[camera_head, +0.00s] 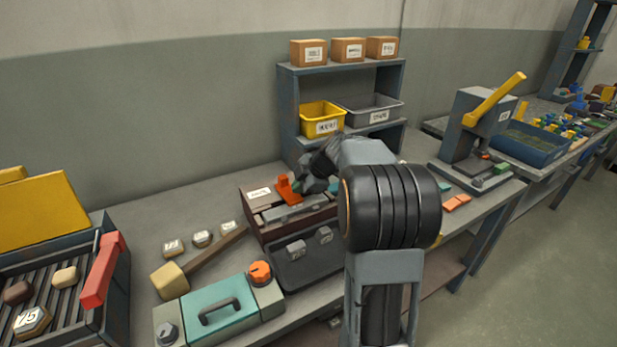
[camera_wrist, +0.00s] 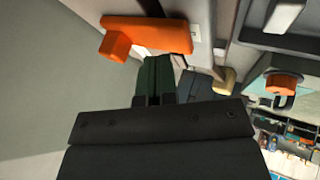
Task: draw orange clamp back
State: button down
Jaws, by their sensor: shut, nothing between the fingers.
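The orange clamp (camera_head: 286,189) stands upright on top of the dark red-brown and grey fixture (camera_head: 248,219) in the middle of the bench. In the wrist view the clamp (camera_wrist: 150,34) is an orange bar with a stubby end, just beyond my fingertips. My gripper (camera_head: 300,187) is beside the clamp on its right in the head view. Its dark green fingers (camera_wrist: 157,62) are together and empty, with their tips close to the bar. I cannot tell whether they touch it. My arm hides part of the fixture's right side.
A teal box with a handle (camera_head: 221,311) and a wooden mallet (camera_head: 171,281) lie at front left. A grill-like tray with a red handle (camera_head: 102,270) is far left. A shelf (camera_head: 341,69) with bins stands behind. A lever press (camera_head: 478,130) is at right.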

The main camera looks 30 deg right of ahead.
aim_at(283, 188)
jog(key=w, duration=0.2)
jog(key=w+f+p, duration=0.1)
jog(key=shift+a, duration=0.3)
jog(key=shift+w, duration=0.8)
